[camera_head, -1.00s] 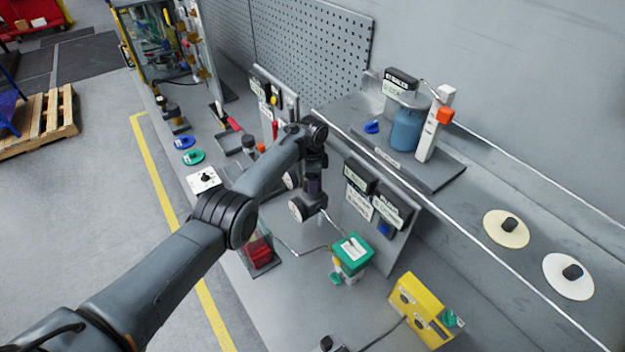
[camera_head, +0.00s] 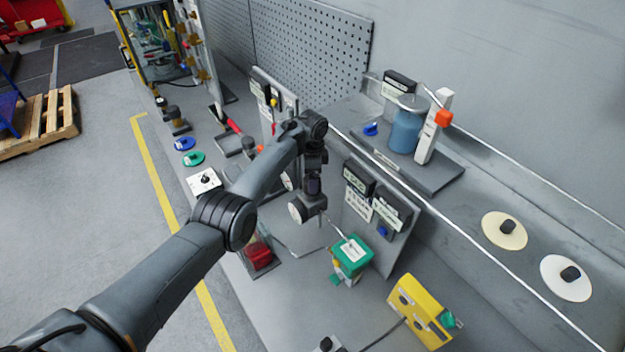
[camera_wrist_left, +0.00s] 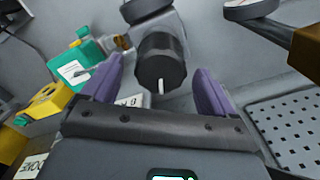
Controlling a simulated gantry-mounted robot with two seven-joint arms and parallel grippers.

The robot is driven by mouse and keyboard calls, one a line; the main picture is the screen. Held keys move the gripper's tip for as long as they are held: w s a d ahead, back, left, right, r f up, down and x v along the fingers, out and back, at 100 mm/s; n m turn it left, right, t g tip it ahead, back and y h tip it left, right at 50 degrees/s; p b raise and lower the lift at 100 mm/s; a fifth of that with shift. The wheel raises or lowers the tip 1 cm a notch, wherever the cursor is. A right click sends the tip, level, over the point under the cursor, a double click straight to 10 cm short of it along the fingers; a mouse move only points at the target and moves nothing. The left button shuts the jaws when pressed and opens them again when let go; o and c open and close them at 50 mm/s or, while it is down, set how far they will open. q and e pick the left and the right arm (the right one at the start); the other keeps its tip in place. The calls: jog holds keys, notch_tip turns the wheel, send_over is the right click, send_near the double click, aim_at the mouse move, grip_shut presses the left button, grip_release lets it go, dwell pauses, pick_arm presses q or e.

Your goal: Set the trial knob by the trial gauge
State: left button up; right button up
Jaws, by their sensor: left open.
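My left gripper (camera_wrist_left: 160,75) is open in the left wrist view, its two purple fingers on either side of a black faceted knob (camera_wrist_left: 160,62) with a white pointer mark. The fingers look apart from the knob; whether either touches it is unclear. The knob sits on a grey body. The gauge's rim shows at the top of the left wrist view (camera_wrist_left: 146,9). Its reading is too small to tell. My right gripper is out of view.
A green box (camera_head: 352,255) and a yellow box (camera_head: 420,311) stand on the bench in front of the gauge body. A labelled panel (camera_head: 375,205) stands close on the right. A blue container (camera_head: 406,134) is on the raised shelf.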

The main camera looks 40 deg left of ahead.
pick_arm(q)
notch_tip(320, 180, up, 8)
jog(key=shift+r+b, duration=0.1)
jog(key=shift+b, duration=0.2)
dwell(0.5)
